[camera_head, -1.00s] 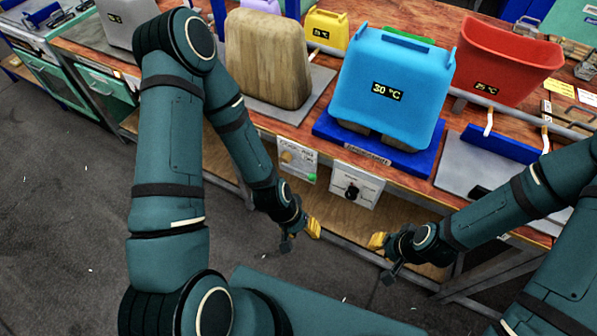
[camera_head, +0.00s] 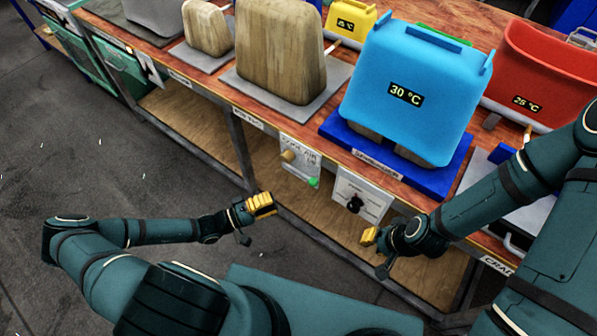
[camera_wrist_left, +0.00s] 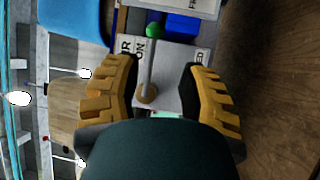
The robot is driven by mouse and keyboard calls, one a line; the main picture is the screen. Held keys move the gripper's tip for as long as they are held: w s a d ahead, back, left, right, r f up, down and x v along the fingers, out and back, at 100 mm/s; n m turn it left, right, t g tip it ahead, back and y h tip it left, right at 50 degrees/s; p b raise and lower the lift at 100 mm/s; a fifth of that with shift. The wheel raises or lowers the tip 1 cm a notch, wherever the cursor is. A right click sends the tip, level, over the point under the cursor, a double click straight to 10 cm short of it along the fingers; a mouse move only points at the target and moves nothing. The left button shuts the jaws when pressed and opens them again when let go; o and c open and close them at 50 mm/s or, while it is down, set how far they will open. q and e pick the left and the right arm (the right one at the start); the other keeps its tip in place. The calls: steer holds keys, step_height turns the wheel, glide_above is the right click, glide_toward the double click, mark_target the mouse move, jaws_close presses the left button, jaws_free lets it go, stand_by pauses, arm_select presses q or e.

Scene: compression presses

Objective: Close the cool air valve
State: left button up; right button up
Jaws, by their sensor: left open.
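The cool air panel (camera_head: 299,166) is a white plate under the workbench's front edge, with a tan knob (camera_head: 289,156) and a green knob (camera_head: 313,182). In the left wrist view, a grey lever (camera_wrist_left: 150,65) ends in a tan ball (camera_wrist_left: 147,96), with a green ball (camera_wrist_left: 154,30) beyond. My left gripper (camera_head: 260,204) is open, below and left of the panel in the head view. In the wrist view, the lever shows between its yellow fingers (camera_wrist_left: 160,66), apparently without contact. My right gripper (camera_head: 370,237) is below the dial panel; its opening is unclear.
A white panel with a black dial (camera_head: 354,204) hangs right of the valve panel. Above stands a blue press (camera_head: 415,90) reading 30 °C on a blue base. A red container (camera_head: 540,75) and wooden blocks (camera_head: 280,50) flank it. The lower shelf (camera_head: 200,125) is bare.

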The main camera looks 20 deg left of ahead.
mark_target(300, 173)
arm_select(q)
steer(key=w+d, duration=0.2)
steer(key=w, duration=0.1)
steer(key=w+d+r+t+y+b, duration=0.1)
steer(key=w+d, duration=0.1)
steer(key=w, duration=0.2)
steer(key=w+d+r+n+t, duration=0.1)
steer(key=w+d, duration=0.1)
steer(key=w, duration=0.1)
steer(key=shift+w+r, duration=0.2)
steer(key=shift+w, duration=0.1)
jaws_close()
